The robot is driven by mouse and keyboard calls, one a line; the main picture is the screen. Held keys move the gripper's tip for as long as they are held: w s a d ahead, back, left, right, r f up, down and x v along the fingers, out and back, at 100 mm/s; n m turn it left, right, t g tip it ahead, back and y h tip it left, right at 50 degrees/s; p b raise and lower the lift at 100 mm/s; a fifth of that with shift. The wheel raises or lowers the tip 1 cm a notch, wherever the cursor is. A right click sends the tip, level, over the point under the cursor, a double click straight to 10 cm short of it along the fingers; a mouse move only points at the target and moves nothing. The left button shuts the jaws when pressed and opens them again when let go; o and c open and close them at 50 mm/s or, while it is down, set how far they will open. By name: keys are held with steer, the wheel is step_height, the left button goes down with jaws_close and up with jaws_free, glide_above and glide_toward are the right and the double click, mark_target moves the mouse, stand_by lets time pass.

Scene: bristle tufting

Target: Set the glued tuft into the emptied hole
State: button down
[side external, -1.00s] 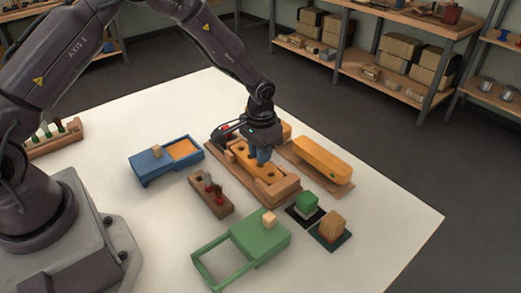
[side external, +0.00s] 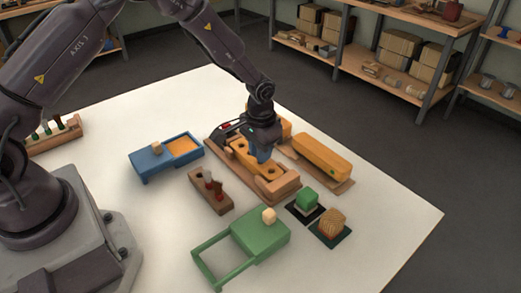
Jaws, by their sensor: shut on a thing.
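A yellow-orange block with dark round holes (side external: 244,154) sits in a wooden holder (side external: 284,187) near the middle of the table. My gripper (side external: 263,157) points down over the middle of this block, its blue fingertips close to the top surface. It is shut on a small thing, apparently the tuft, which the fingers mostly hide. I cannot tell whether its end is above a hole or inside it. One open hole shows just in front of the fingers.
A wooden rack (side external: 211,191) with a few tufts stands to the left. A blue tray (side external: 154,168) with an orange pad lies behind it, a green box (side external: 258,232) in front. A long yellow block (side external: 321,155), a green cube (side external: 307,200) and a bristly block (side external: 331,223) stand right.

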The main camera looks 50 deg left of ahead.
steer(key=shift+f, duration=0.25)
stand_by(0.6)
steer(key=c, duration=0.6)
jaws_free()
steer(key=shift+r, duration=0.1)
steer(key=shift+r, duration=3.4)
